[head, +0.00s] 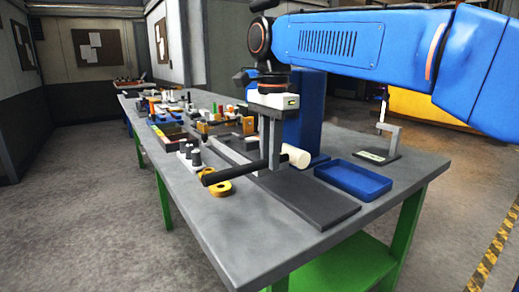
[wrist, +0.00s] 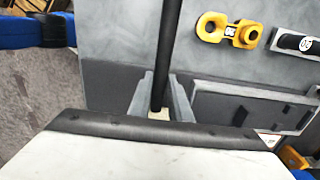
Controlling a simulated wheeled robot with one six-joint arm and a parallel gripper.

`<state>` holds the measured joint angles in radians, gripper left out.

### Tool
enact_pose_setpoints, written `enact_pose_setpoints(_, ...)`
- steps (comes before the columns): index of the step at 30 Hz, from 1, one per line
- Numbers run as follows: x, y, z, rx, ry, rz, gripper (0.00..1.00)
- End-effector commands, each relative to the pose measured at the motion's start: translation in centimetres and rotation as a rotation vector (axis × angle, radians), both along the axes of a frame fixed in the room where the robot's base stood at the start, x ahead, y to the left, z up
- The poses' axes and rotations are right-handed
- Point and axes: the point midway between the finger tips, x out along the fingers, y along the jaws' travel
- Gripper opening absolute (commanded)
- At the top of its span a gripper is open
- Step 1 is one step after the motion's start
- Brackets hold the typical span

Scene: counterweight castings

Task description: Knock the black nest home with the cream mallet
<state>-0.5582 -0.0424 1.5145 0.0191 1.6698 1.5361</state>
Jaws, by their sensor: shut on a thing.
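My gripper (head: 271,165) points down above the near end of the bench and is shut on the black handle of the cream mallet. The handle (head: 231,173) lies level across the fingers and sticks out to the left. The cream mallet head (head: 297,156) is just right of the fingers. In the wrist view the handle (wrist: 166,50) runs up from between the fingers (wrist: 160,100), with a small cream patch (wrist: 158,115) at its lower end. I cannot tell for sure which dark part is the black nest; a grey-framed dark holder (wrist: 250,107) lies right of the fingers.
A dark flat plate (head: 315,204) lies below the gripper. A yellow two-ring casting (head: 217,188) and upright dark cylinders (head: 195,157) are at left. A blue tray (head: 352,181) and a grey stand (head: 390,141) are at right. Many small parts crowd the far bench.

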Motion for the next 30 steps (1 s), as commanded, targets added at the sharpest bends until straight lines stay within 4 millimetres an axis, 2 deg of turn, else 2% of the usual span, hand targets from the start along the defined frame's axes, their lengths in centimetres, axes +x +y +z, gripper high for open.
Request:
enact_pose_setpoints(15, -0.1, 0.1, 0.1, -0.012, -0.009, 0.0, 0.0)
enact_pose_setpoints(30, 0.6, 0.6, -2.7, -0.012, -0.007, -0.001, 0.0)
